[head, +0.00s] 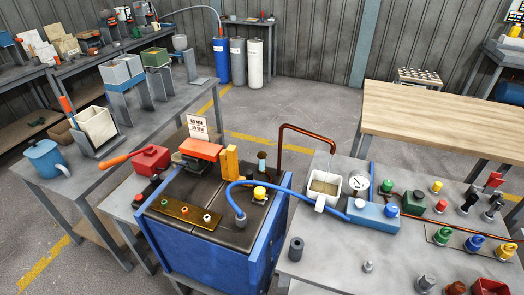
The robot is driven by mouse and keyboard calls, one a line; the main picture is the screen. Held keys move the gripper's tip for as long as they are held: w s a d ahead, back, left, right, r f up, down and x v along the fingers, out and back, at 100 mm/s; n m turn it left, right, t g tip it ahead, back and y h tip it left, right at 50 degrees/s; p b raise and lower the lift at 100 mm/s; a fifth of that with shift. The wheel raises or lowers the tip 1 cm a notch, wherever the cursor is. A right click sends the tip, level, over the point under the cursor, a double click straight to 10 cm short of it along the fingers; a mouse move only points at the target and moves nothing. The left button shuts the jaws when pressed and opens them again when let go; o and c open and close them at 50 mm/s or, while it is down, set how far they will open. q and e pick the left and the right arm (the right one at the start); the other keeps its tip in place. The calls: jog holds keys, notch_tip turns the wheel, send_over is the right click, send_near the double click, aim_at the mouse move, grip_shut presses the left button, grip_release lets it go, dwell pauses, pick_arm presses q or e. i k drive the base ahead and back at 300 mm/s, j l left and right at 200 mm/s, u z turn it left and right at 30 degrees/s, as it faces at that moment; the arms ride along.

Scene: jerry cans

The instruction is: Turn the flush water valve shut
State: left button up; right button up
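A curved copper pipe (305,128) ends above a white square container (323,189) on the right grey table. A thin pale stream seems to fall from its end into the container. A blue hose (285,184) runs from the dark-topped blue cabinet to a blue box (374,214) with a blue knob (392,210). A yellow knob (259,193) sits on the cabinet top. Several coloured knobs and a red lever (494,180) stand farther right. No label shows which one is the flush water valve. Neither gripper is in view.
The blue cabinet (270,249) stands between the left bench (62,206) and the right grey table (330,262). A white gauge (358,183) stands beside the container. A wooden table (450,115) is behind. Open floor (300,95) lies at the back middle.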

aim_at(391, 210)
jog(key=z, duration=1.35)
jog(key=k+j+z, duration=0.2)
jog(key=z, duration=0.3)
jog(key=k+j+z, duration=0.2)
jog(key=z, duration=0.25)
